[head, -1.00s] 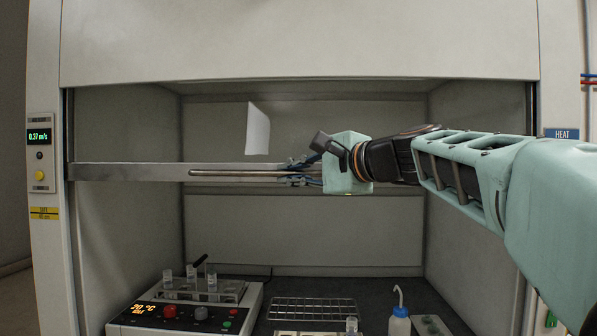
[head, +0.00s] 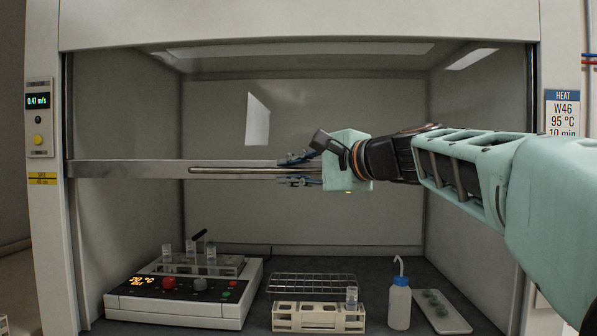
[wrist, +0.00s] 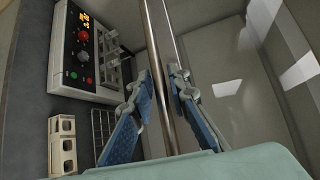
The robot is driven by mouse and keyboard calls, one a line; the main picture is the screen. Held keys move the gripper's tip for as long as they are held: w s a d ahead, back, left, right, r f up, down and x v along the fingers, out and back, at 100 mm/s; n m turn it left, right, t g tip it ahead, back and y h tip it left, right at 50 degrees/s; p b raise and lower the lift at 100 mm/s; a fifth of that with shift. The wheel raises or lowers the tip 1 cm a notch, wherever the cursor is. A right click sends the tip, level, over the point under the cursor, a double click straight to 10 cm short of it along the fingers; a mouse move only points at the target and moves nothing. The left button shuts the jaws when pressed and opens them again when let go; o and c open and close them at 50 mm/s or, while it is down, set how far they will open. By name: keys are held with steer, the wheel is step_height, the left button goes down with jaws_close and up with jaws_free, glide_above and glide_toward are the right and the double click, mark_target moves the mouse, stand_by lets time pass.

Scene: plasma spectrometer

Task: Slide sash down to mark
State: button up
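The sash's metal bottom bar (head: 120,169) crosses the fume hood opening, level. A long rod handle (head: 230,170) runs along its front. A yellow mark label (head: 42,179) is on the left post, about level with the bar's lower edge. My gripper (head: 292,170) is at the right part of the handle, one finger above and one below it. In the wrist view the gripper (wrist: 160,82) has its blue-padded fingers on both sides of the rod (wrist: 160,60), slightly spread, with small gaps. The sash pane is clear, with a white sheet (head: 258,119) on it.
Inside the hood are a heater block (head: 180,292) with vials, a wire rack (head: 312,282), a pale tube holder (head: 318,317), a wash bottle (head: 399,302) and a tray (head: 442,312). A meter (head: 38,101) on the left post reads 0.47 m/s.

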mark_target(291, 119)
steer(key=shift+o, duration=0.8)
steer(key=shift+r, duration=5.1)
steer(key=shift+d, duration=0.1)
steer(key=b+v, duration=0.1)
steer(key=v, duration=1.1)
steer(key=shift+s, duration=0.2)
